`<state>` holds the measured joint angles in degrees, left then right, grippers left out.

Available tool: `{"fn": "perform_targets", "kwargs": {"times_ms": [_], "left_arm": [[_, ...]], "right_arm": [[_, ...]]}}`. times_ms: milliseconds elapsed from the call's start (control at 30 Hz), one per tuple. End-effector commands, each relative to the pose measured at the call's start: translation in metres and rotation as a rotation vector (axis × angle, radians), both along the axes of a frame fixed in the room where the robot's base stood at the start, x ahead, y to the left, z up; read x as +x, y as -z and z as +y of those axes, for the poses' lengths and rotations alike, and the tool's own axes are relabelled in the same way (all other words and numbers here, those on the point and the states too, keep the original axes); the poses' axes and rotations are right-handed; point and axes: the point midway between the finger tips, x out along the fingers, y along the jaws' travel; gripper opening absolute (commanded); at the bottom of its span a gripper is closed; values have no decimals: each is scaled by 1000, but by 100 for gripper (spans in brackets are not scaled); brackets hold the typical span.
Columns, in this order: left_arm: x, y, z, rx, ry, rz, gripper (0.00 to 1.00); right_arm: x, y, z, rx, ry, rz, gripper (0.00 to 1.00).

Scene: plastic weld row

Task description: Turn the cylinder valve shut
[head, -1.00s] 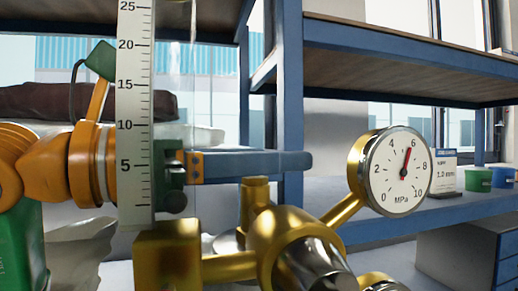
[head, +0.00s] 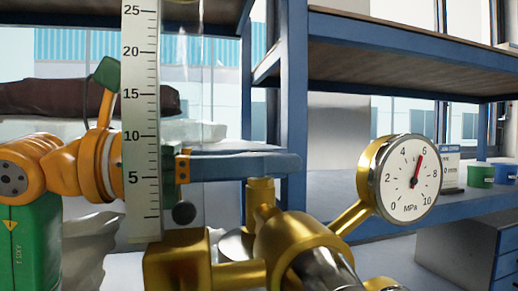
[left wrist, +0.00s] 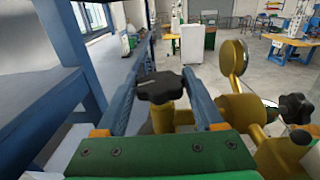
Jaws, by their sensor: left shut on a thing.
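The cylinder valve shows in the left wrist view as a black lobed handwheel (left wrist: 160,88) on a brass stem. My left gripper (left wrist: 163,82) has one blue finger on each side of the handwheel and is shut on it. In the head view, my left gripper (head: 292,165) reaches in from the left, with its blue fingers above the brass stem (head: 261,192); the handwheel is hidden there. A round pressure gauge (head: 410,177) marked MPa is joined to the brass body (head: 290,242), its red needle near 6. My right gripper is not in view.
A clear flowmeter tube with a numbered scale (head: 141,110) stands before my left gripper in the head view. Blue shelving (head: 292,105) rises behind. A green tub (head: 480,175) sits on the right shelf. A second black knob (left wrist: 297,108) is at right in the wrist view.

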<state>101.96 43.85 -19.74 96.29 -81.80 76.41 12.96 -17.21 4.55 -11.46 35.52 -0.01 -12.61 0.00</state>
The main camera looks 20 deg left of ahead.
Motion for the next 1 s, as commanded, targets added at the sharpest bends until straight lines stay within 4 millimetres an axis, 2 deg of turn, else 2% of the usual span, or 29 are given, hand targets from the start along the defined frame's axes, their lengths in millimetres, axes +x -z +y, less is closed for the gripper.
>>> {"fn": "perform_targets", "kwargs": {"times_ms": [33,500,1000], "left_arm": [[1,-5,1,-6,33,5,14],[1,-6,0,-7,336,-1,14],[0,-2,0,-5,424,-3,14]], "right_arm": [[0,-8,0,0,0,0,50],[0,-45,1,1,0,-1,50],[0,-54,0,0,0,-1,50]]}}
